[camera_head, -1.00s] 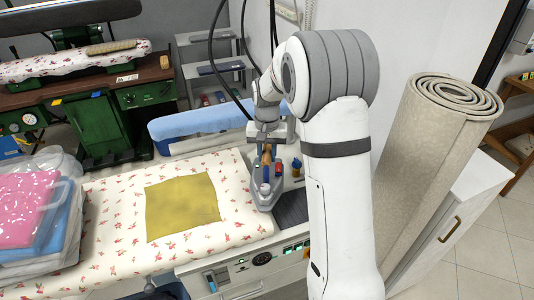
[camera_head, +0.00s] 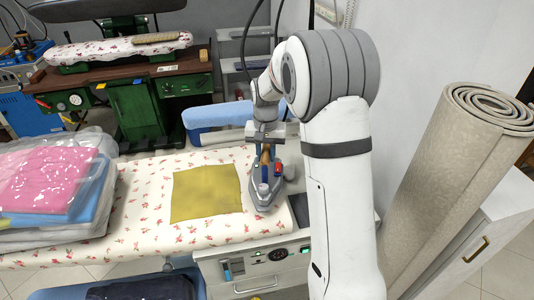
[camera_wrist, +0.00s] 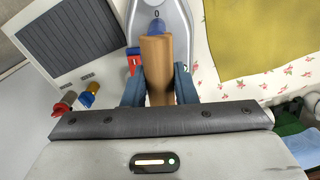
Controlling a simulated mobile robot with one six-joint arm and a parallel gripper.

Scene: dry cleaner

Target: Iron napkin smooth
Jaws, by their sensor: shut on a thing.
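A yellow napkin (camera_head: 206,192) lies flat on the flowered ironing board (camera_head: 140,212); faint mottling shows on it, and I cannot tell how creased it is. The iron (camera_head: 264,194) stands on the board just right of the napkin, apart from it. My gripper (camera_head: 265,150) is above the iron and shut on its handle. In the wrist view my gripper's jaws (camera_wrist: 158,88) close on both sides of the tan iron handle (camera_wrist: 157,62). The napkin also shows there at the upper right (camera_wrist: 262,40). The iron's soleplate is hidden from above.
A dark iron rest (camera_head: 300,210) lies right of the iron. Bagged folded laundry (camera_head: 50,190) sits on the board's left end. A rolled rug (camera_head: 450,180) leans at the right. A blue padded board (camera_head: 228,114) stands behind. Open board lies left of the napkin.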

